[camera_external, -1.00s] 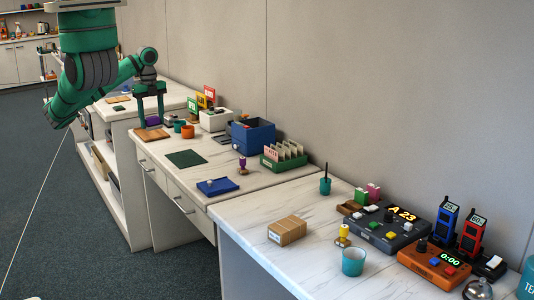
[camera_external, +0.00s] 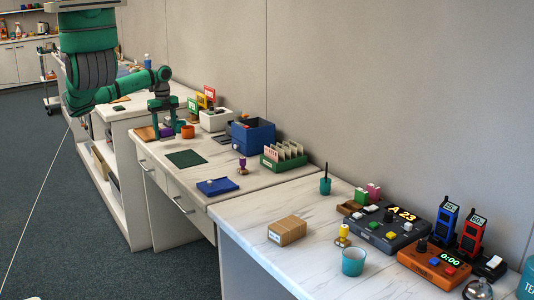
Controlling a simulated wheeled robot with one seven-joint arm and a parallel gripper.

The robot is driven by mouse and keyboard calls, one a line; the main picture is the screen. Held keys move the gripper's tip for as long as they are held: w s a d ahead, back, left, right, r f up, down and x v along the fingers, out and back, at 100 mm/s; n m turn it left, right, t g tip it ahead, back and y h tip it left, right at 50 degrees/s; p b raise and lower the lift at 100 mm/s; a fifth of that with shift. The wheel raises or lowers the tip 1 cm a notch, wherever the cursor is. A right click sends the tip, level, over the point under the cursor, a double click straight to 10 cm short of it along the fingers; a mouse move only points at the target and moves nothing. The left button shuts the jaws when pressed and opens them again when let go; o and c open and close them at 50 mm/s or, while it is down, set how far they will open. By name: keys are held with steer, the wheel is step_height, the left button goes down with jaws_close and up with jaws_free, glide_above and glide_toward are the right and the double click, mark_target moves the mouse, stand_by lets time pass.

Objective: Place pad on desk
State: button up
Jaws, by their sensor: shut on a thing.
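My gripper (camera_external: 165,131) is at the far left end of the middle desk (camera_external: 225,165), pointing down just above or at its top. It is shut on a small dark purple-blue thing (camera_external: 166,132), which looks like the pad. The fingers hide part of it, and I cannot tell whether it touches the desk. A blue flat case (camera_external: 217,186) lies near the front of the desk, with a purple-handled stamp (camera_external: 242,166) standing behind it. A dark green mat (camera_external: 187,158) lies flat between my gripper and the blue case.
A blue box (camera_external: 253,137) and a green card rack (camera_external: 284,156) stand along the back. Desk around the mat is clear.

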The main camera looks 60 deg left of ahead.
mark_target(166, 138)
steer(key=shift+a+f, duration=0.1)
steer(key=shift+f, duration=1.55)
steer(key=shift+f, duration=0.1)
steer(key=o, duration=1)
steer(key=shift+o, duration=0.2)
step_height(166, 138, up, 12)
steer(key=shift+r, duration=0.1)
steer(key=shift+w, duration=0.1)
